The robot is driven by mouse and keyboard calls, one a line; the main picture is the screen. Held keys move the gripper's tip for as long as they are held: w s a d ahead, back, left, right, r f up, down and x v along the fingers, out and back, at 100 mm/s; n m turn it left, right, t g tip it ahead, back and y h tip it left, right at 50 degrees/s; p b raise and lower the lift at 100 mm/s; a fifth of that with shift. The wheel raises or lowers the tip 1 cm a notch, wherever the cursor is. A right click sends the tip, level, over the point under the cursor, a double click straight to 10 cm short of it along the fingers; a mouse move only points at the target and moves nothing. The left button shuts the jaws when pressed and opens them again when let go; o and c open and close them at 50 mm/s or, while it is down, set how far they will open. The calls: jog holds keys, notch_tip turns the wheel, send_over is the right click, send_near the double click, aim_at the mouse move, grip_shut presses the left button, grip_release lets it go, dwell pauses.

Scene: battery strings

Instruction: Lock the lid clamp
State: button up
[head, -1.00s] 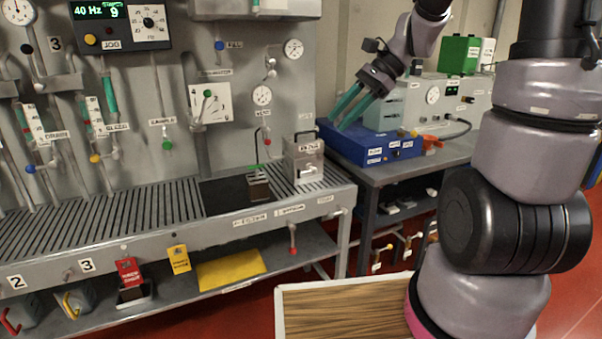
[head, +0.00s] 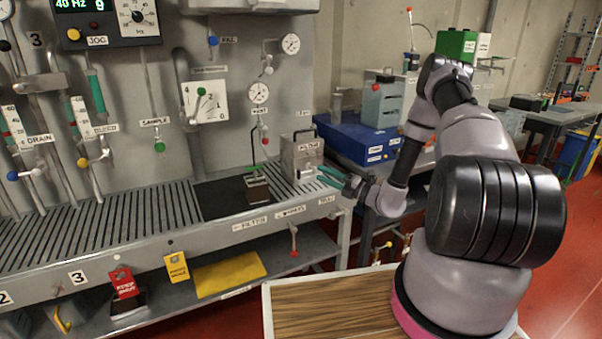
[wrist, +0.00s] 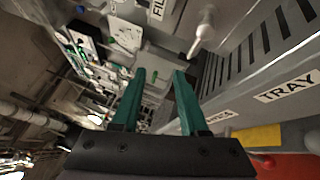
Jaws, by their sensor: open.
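A grey metal box (head: 303,158) with a handle on top stands at the right end of the slatted bench. Its front carries a label and a small pale lever (head: 305,174), which I take for the lid clamp. My gripper (head: 319,175) is just right of the box front, teal fingers pointing left toward it. In the wrist view the lever (wrist: 203,32) sticks out beside the box label, ahead and to the right of my gripper (wrist: 160,72). The fingers are apart with nothing between them. The gap to the lever is hard to judge.
The slatted bench (head: 110,215) runs left, with a dark block (head: 257,190) on it. A blue case (head: 355,138) sits on the side table behind my arm. A TRAY label (wrist: 288,88) marks the bench edge. A wood-topped surface (head: 335,305) lies below.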

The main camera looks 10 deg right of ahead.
aim_at(305, 173)
notch_tip(305, 173, down, 5)
jog(key=d+m+t+h, duration=0.2)
jog(key=m, duration=0.2)
jog(key=x, duration=1.1)
jog(key=shift+w, duration=0.45)
grip_shut()
dwell(0.4)
